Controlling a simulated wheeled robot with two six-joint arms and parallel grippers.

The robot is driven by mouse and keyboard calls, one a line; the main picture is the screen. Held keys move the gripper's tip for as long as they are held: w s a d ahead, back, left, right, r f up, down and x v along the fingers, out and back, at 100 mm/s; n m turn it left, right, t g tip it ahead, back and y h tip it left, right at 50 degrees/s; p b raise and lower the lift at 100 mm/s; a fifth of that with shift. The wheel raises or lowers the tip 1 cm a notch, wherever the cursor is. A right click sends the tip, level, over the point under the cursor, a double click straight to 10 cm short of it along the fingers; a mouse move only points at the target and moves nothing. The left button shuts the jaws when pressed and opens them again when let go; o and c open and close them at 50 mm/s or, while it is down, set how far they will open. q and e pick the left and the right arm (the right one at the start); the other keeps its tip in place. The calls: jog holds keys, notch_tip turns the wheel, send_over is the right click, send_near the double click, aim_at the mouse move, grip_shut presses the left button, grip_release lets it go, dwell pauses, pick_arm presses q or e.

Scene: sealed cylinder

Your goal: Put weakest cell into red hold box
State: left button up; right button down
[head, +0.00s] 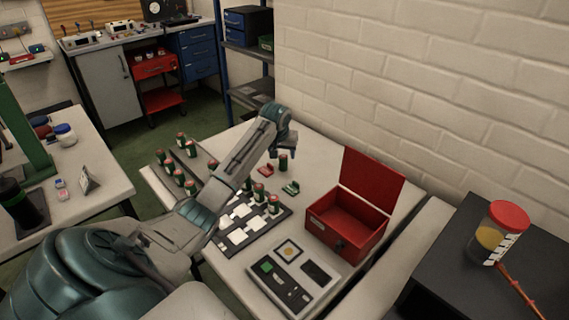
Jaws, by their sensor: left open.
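The red hold box (338,222) stands on the white table with its lid raised; its inside looks empty. Several green cells with reddish tops are in view: some stand on a tray at the table's left (191,187), others by a dark board with white squares (236,237). One cell (283,163) stands apart near the back. My left gripper (284,152) is open, pointing down right above that cell; whether its fingers are around the cell I cannot tell. Which cell is weakest cannot be read here. My right gripper is out of view.
A tester-like device (292,277) lies at the table's front. A small red piece (265,170) and a small green piece (291,188) lie near the lone cell. A brick wall rises behind. A jar with a red lid (498,232) stands on a dark surface at right.

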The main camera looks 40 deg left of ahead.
aim_at(283, 156)
pick_arm(q)
jog(key=shift+w+f, duration=0.15)
jog(key=shift+f, duration=0.2)
jog(key=shift+w+f, duration=0.2)
jog(key=p+x, duration=0.1)
jog(key=x, duration=0.3)
jog(key=shift+a+f, duration=0.15)
jog(key=shift+a, duration=0.05)
jog(key=shift+w+f, duration=0.1)
jog(key=shift+f, duration=0.1)
jog(key=shift+c, duration=0.9)
jog(key=c, duration=1)
jog(key=shift+r, duration=0.2)
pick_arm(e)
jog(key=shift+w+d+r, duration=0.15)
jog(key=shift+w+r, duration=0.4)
